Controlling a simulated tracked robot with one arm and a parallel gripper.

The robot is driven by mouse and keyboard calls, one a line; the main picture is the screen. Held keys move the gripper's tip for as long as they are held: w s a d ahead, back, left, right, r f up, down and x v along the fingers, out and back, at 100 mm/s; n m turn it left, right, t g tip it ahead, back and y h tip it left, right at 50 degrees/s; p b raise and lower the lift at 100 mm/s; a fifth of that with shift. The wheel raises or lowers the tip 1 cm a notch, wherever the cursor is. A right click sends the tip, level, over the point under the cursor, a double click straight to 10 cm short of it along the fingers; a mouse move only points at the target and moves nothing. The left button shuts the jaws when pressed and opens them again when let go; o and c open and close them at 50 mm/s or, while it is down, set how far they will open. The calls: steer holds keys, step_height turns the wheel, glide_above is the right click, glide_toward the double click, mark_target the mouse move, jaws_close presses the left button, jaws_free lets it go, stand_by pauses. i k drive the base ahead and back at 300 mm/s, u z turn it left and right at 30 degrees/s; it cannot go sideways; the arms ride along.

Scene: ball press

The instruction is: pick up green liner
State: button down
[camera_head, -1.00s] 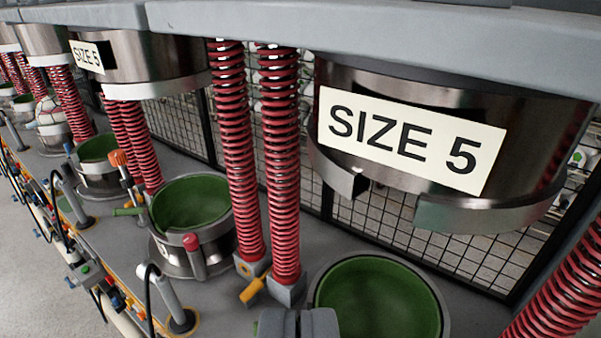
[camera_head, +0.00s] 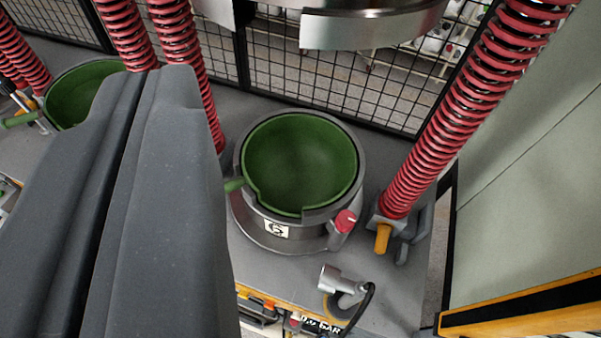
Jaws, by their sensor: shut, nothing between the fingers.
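A green liner (camera_head: 300,162) sits in the round metal lower mould (camera_head: 283,232) in the middle of the view, its bowl empty. A short green tab of it sticks out at the left through the mould's rim. A second green liner (camera_head: 78,95) shows at the upper left, partly hidden behind my gripper. My gripper (camera_head: 150,80) is large in the left of the view, its dark grey fingers shut together and empty. In the picture it lies left of the middle liner and apart from it.
The upper mould (camera_head: 370,25) hangs above the liner. Red springs (camera_head: 480,90) stand on both sides. A red knob (camera_head: 345,221) is on the mould's front right. A metal handle with a cable (camera_head: 342,282) stands in front. Wire mesh (camera_head: 330,75) is behind; a pale panel (camera_head: 535,180) is right.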

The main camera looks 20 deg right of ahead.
mark_target(294, 164)
steer(key=u, duration=1.7)
steer(key=k, duration=1.3)
steer(key=z, duration=1.1)
steer(key=i, duration=1)
steer(key=u, duration=0.05)
